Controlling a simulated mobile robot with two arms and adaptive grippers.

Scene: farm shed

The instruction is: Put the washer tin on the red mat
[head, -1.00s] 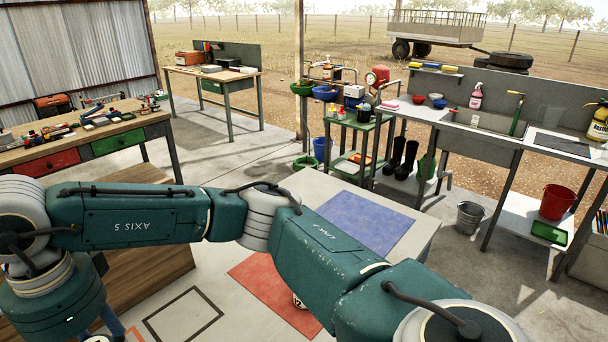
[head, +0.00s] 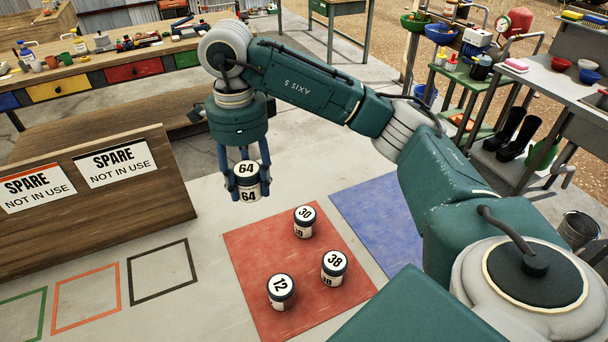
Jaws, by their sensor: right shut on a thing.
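Three similar tins stand upright on the red mat: one marked 30 (head: 305,222), one marked 38 (head: 334,268) and one marked 12 (head: 281,292). No label with the word washer is readable. My left gripper is out of view.
A blue mat (head: 365,215) lies right of the red mat and is bare where visible. Green, orange and black outlines (head: 160,272) mark empty table at the left. A wooden board with two "SPARE NOT IN USE" signs (head: 112,163) stands behind them. My right arm crosses the right side.

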